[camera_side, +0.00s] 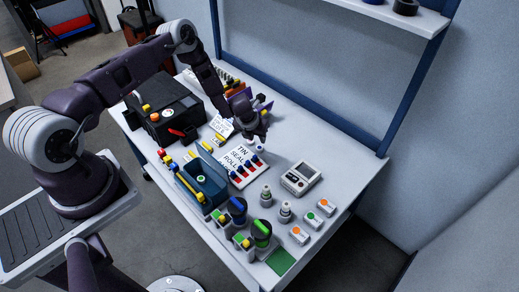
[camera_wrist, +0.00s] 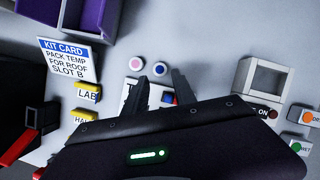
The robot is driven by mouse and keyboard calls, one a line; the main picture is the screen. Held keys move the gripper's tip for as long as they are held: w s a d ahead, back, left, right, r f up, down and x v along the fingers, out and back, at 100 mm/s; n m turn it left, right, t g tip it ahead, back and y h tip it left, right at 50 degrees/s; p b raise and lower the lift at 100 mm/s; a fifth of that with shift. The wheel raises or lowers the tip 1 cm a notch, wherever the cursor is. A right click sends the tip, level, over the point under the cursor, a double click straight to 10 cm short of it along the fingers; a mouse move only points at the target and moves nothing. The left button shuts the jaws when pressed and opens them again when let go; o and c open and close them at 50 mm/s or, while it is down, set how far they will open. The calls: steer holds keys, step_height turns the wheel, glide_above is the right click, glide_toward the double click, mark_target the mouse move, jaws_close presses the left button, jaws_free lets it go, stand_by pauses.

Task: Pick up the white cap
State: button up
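Two small round caps lie on the table just beyond my fingertips in the wrist view. One has a pink centre (camera_wrist: 135,64) and a pale rim; the other has a blue centre (camera_wrist: 160,68) and a pale rim. No plain white cap stands out, so I cannot tell which is the white cap. In the side view, small pale round pieces (camera_side: 258,149) show beside my gripper. My gripper (camera_wrist: 162,82) points down over the table, its two dark fingers apart with no held thing visible between them. Its body hides the near part of the table in the wrist view.
A white "TIN SEAL ROLL" board (camera_side: 241,166) with red and blue pieces lies close below my gripper. A kit card (camera_wrist: 68,58), a black case (camera_side: 165,113) and a blue box (camera_side: 203,183) are nearby. Bare table lies behind the meter.

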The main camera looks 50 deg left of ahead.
mark_target(259, 148)
steer(key=x, duration=0.5)
steer(key=s+x, duration=0.1)
steer(key=x, duration=0.1)
steer(key=shift+w+f, duration=0.15)
steer(key=shift+f, duration=0.3)
jaws_close()
